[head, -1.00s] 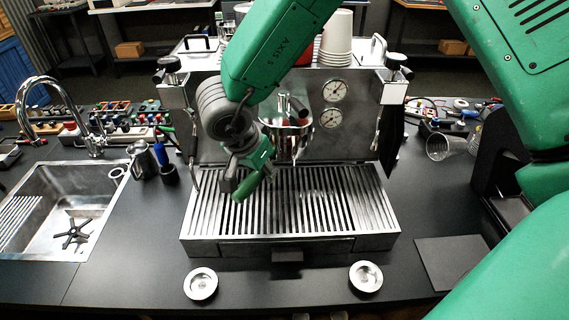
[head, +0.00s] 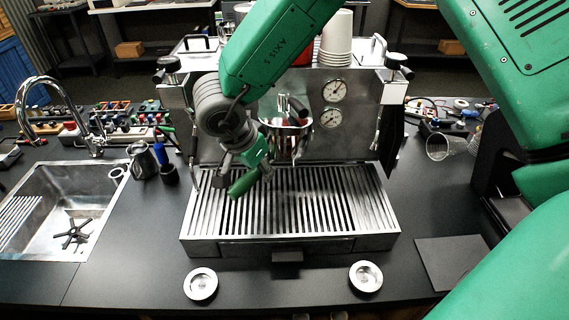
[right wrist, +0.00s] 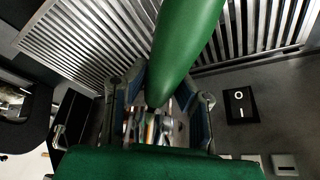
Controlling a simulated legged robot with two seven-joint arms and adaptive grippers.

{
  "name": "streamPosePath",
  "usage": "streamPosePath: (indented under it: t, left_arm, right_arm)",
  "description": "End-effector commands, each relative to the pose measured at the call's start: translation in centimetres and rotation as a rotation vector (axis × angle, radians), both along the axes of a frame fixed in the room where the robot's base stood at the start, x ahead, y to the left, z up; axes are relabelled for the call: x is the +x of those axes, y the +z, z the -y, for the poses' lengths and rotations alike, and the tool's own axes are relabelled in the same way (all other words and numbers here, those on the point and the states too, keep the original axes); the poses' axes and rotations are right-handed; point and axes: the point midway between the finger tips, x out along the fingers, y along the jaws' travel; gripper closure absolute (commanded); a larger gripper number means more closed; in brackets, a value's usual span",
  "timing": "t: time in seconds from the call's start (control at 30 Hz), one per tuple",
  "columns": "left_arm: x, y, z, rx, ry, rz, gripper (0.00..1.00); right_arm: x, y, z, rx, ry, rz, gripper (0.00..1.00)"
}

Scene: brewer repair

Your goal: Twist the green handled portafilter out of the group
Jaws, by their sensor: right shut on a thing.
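The portafilter's green handle (head: 243,184) points down and to the left in front of the group of the steel espresso machine (head: 350,146). The metal group and portafilter head (head: 290,138) show just right of my right gripper (head: 250,168). My right gripper is shut on the green handle. In the right wrist view the green handle (right wrist: 185,50) runs between the two fingers of my right gripper (right wrist: 170,105). How the portafilter's lugs sit in the group is hidden. My left gripper is not in view.
The slatted drip tray (head: 330,205) lies below the handle. A sink (head: 75,200) with a faucet is at left. Two small round metal dishes (head: 200,284) sit near the front edge. Paper cups (head: 336,38) stand on top of the machine.

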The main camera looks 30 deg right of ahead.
Motion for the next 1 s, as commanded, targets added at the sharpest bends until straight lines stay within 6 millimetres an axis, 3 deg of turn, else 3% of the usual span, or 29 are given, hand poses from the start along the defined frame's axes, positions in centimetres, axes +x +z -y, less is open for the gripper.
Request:
streamPosePath:
  t: [1.0]
  left_arm:
    - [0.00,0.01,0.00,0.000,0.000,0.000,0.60]
  right_arm:
    - [0.04,-0.74,0.00,0.000,0.000,0.001,1.00]
